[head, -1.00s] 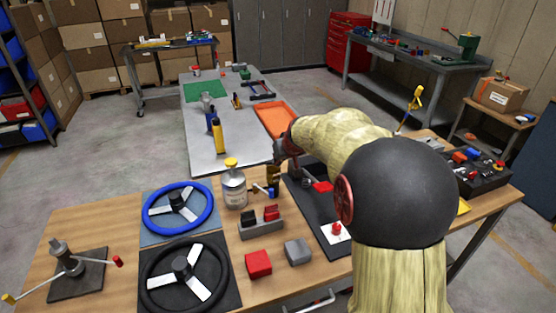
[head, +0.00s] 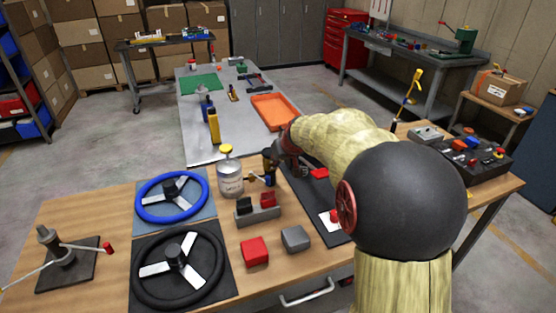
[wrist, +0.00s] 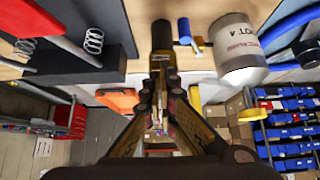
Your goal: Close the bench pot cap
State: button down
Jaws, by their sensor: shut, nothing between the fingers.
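A small fitting with a blue handle (head: 258,178) is right of the canister; the blue handle (wrist: 184,30) also shows in the wrist view. My gripper (head: 269,160) is shut and empty, just above and right of this fitting. In the wrist view my gripper (wrist: 163,62) points toward a dark upright piece (wrist: 162,35). Contact is unclear.
A block with black and red switches (head: 257,207) stands in front of the canister. A blue wheel (head: 172,196) and black wheel (head: 178,268) lie left. A dark board (head: 318,190) lies right, partly hidden by my arm. An orange tray (head: 271,111) lies on the table behind.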

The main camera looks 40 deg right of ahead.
jog(key=shift+w+d+f, duration=0.1)
jog(key=shift+w, duration=0.15)
dwell(0.4)
notch_tip(320, 180, up, 5)
jog(key=p, duration=0.3)
jog(key=s+a+f, duration=0.2)
jog(key=s+f, duration=0.2)
jog(key=s, duration=0.5)
jog(key=shift+f, duration=0.2)
jog(key=shift+a, duration=0.1)
